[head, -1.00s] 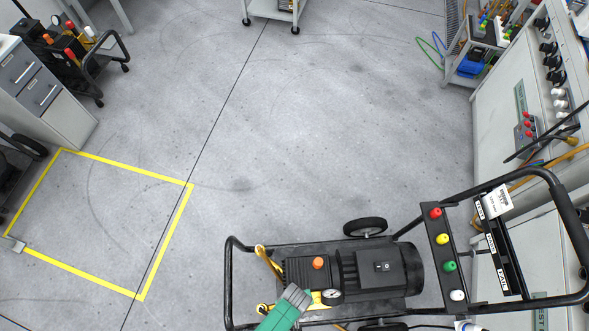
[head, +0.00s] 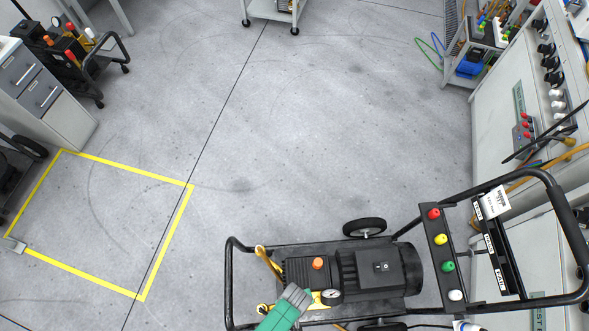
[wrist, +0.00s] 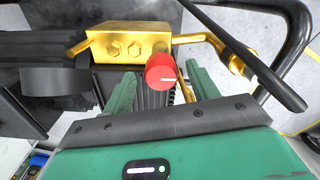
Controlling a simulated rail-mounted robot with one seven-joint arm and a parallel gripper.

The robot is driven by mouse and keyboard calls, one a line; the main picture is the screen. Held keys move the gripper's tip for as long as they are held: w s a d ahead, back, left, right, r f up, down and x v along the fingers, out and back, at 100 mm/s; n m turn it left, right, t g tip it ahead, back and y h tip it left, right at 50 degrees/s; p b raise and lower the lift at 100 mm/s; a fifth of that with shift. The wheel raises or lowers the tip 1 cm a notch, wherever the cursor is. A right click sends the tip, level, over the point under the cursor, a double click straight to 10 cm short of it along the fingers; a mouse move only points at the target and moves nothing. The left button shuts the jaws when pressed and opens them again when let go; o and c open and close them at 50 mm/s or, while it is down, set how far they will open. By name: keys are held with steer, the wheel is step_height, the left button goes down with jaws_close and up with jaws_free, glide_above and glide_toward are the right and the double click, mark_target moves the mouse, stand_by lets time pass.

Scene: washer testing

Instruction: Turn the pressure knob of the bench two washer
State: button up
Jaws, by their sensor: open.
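The pressure washer (head: 370,268) stands at the lower right in the head view, with a black motor, a pump and a tubular frame. A red round knob with a white mark (wrist: 161,73) sits in front of a brass block (wrist: 127,45) in the wrist view. My gripper (head: 294,297) is over the washer's pump end. In the wrist view, my gripper (wrist: 160,82) is open, with one green finger on each side of the knob and visible gaps to it. The head view does not clearly show this knob; my gripper covers that area.
An orange cap (head: 317,263) and a pressure gauge (head: 331,297) are close to my gripper. A black frame tube (wrist: 250,50) passes at the right in the wrist view. A panel of coloured knobs (head: 441,240) stands by the handle. The floor beyond is clear.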

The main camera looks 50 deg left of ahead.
step_height(320, 180, up, 6)
steer(key=p, duration=0.2)
steer(key=shift+r+p, duration=0.15)
steer(key=shift+p, duration=0.15)
